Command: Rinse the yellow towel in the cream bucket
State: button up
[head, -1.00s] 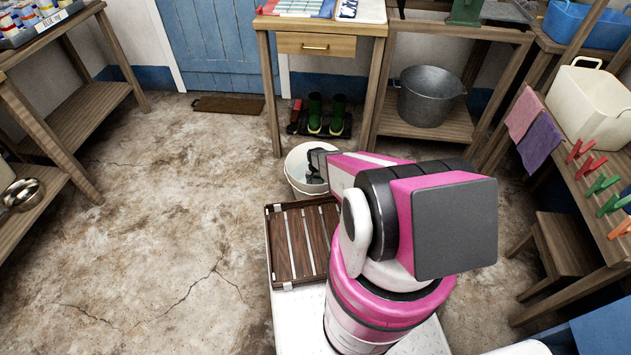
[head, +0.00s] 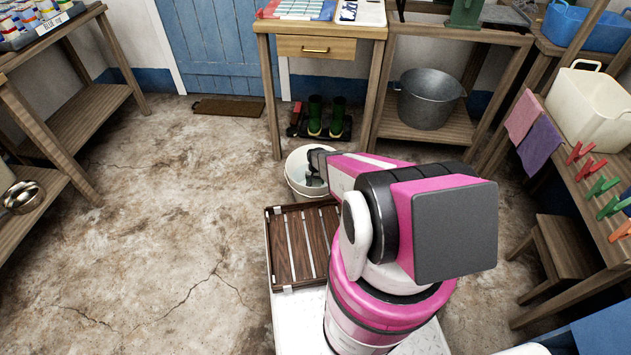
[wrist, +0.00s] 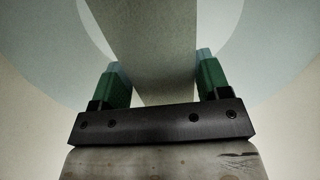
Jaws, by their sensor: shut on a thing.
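The cream bucket (head: 297,180) stands on the floor just beyond my base, with pale bluish water inside. My gripper (head: 316,181) points down into the bucket's mouth, near its right side. In the wrist view, my gripper (wrist: 160,72) has its green fingers on both sides of a flat strip of cloth, the towel (wrist: 152,35), and is shut on it. The towel looks dull beige-grey in this dim light, and its lower part reaches toward the water (wrist: 255,60). The fingertips look bluish, as if in the water. In the head view the towel is hidden by my arm and the bucket.
A slatted wooden tray (head: 302,243) lies on my base beside the bucket. A wooden table with a drawer (head: 316,43) stands behind it, with green boots (head: 315,115) beneath. A metal tub (head: 430,98) sits on a shelf at right. Floor to the left is clear.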

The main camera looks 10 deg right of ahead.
jog(key=shift+f, duration=0.15)
jog(key=shift+f, duration=0.85)
dwell(0.8)
jog(key=shift+r, duration=1)
dwell(0.5)
jog(key=shift+f, duration=1)
jog(key=shift+r, duration=0.1)
dwell(0.4)
notch_tip(320, 180, up, 20)
dwell(2.3)
